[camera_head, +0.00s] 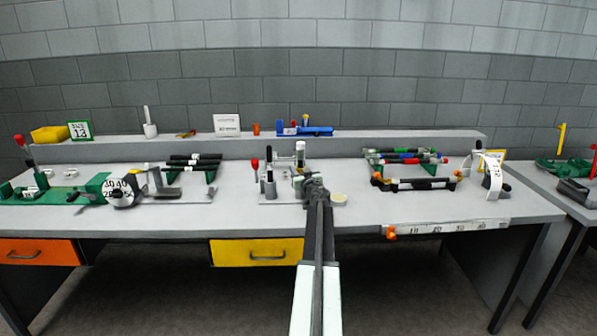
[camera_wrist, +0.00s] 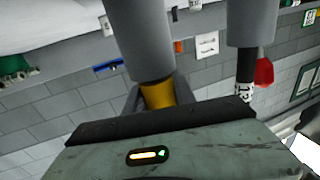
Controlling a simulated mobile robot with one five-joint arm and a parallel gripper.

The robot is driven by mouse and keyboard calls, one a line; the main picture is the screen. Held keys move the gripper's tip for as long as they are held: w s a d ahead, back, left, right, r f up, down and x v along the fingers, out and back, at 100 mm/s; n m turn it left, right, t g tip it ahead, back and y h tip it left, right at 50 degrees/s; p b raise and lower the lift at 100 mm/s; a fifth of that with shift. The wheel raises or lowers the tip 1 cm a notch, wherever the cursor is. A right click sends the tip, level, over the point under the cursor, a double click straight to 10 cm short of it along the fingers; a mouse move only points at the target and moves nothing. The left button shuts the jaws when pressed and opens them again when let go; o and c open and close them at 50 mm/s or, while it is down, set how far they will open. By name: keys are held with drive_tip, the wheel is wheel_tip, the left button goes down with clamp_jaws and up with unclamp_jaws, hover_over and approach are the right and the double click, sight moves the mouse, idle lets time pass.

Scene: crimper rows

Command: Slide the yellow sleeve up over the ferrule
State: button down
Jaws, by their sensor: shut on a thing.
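The yellow sleeve (camera_wrist: 158,94) shows in the wrist view as a short yellow band at the end of a thick grey cylinder (camera_wrist: 140,40). My gripper (camera_wrist: 160,98) is shut on the sleeve, with a dark finger on each side of it. I cannot make out the ferrule; the grey cylinder and my gripper's body cover that area. In the head view my gripper (camera_head: 308,186) is at the bench press (camera_head: 299,160) in the middle of the bench.
A red-knobbed lever (camera_head: 255,166) stands just left of my gripper. A pale round dish (camera_head: 339,197) lies to the right. Racks of rods (camera_head: 405,157) stand further right. The front bench edge is mostly clear.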

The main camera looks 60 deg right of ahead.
sight(302, 166)
drive_tip(key=shift+r, duration=0.1)
wheel_tip(302, 166, up, 4)
drive_tip(key=p, duration=0.4)
drive_tip(key=shift+f, duration=0.35)
drive_tip(key=c, duration=1)
unclamp_jaws()
drive_tip(key=v, duration=0.8)
